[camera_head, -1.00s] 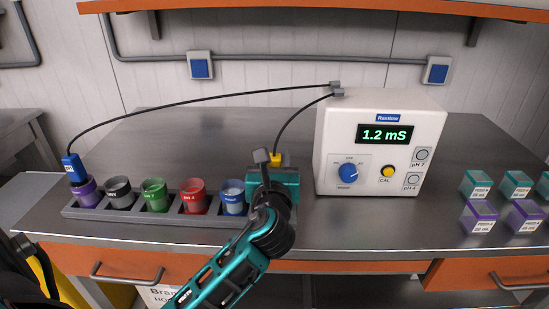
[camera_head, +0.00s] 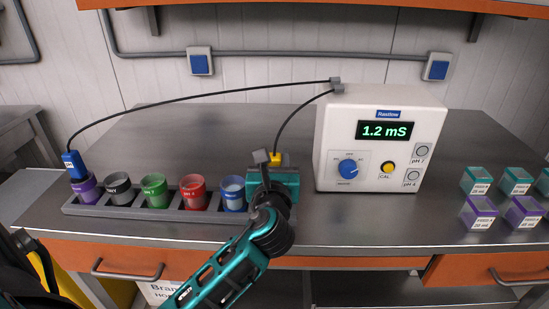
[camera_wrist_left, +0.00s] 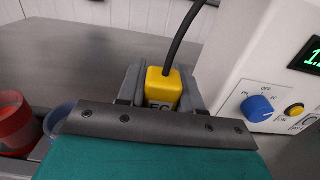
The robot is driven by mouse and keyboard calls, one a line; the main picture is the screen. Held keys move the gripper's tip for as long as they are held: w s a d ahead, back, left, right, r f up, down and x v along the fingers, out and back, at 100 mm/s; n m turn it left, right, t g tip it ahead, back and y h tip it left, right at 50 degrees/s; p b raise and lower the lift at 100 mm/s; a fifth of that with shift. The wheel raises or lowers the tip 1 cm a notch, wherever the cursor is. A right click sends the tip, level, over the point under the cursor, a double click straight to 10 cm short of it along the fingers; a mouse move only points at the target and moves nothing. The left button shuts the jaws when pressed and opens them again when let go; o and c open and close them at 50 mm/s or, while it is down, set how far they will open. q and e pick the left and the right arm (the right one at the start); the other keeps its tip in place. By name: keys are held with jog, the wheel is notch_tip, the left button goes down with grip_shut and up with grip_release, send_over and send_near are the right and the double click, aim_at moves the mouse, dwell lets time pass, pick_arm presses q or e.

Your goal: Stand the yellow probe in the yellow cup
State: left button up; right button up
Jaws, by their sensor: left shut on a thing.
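The yellow probe (camera_head: 276,159) shows only its top and black cable above my left gripper (camera_head: 272,172) in the head view. In the left wrist view the yellow probe (camera_wrist_left: 164,84), with part of its lettering visible, stands between the dark fingers of my left gripper (camera_wrist_left: 160,92), which is shut on it. The gripper is at the right end of the grey cup rack (camera_head: 150,216). The yellow cup cannot be seen, and the probe's lower end is hidden behind the gripper. My right gripper is not in view.
The rack holds purple (camera_head: 85,190), grey (camera_head: 118,191), green (camera_head: 154,191), red (camera_head: 193,193) and blue (camera_head: 232,194) cups. A blue probe (camera_head: 74,165) stands in the purple cup. The white meter (camera_head: 335,140) stands close right of my gripper. Small labelled boxes (camera_head: 480,215) are further right.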

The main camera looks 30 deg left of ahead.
pick_arm(q)
jog(key=shift+f, duration=0.15)
jog(key=o, duration=0.8)
jog(key=shift+c, duration=0.2)
jog(key=p+v, duration=0.2)
jog(key=v, duration=0.9)
dwell(0.4)
